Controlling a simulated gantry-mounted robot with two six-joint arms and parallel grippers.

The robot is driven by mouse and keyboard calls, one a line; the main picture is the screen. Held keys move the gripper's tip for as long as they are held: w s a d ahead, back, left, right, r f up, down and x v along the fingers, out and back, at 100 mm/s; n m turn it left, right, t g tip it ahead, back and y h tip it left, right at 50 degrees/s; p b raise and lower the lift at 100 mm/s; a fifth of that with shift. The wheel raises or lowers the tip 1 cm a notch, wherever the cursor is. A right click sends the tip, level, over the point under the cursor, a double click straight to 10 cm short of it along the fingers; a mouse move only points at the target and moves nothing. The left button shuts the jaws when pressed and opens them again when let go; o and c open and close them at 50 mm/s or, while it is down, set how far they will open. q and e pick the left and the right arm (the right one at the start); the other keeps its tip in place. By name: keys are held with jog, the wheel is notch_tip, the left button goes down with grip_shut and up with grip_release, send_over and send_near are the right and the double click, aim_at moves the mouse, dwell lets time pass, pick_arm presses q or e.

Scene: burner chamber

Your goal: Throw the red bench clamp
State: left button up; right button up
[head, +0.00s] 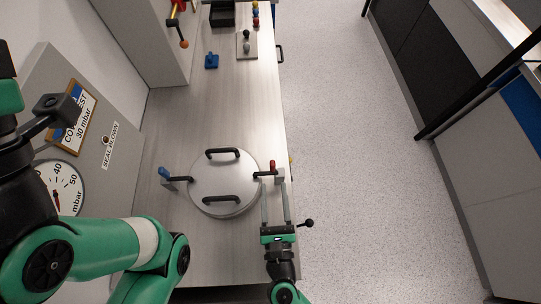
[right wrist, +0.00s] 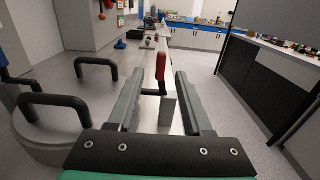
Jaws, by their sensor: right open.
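The red bench clamp (head: 272,165) stands upright at the right edge of the round metal lid (head: 225,196), near the bench's edge. It also shows in the right wrist view as a red handle (right wrist: 162,67) above a grey base, with a black arm reaching left. My right gripper (head: 274,190) is open. In the right wrist view its fingers (right wrist: 159,88) lie either side of the clamp's line, with gaps on both sides and no visible grip. My left arm fills the lower left of the head view, but I cannot make out its gripper.
A blue-handled clamp (head: 165,174) stands at the lid's left edge. The lid has two black handles. A panel with a gauge (head: 62,186) stands left. A blue item (head: 211,61) and a grey plate (head: 246,46) lie farther along the bench. Open floor lies right.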

aim_at(272, 161)
jog(key=w, duration=0.3)
jog(key=w+b, duration=0.1)
jog(key=w, duration=0.3)
jog(key=w+b, duration=0.1)
jog(key=w, duration=0.3)
jog(key=shift+w+a, duration=0.15)
jog(key=shift+a, duration=0.1)
grip_shut()
dwell(0.8)
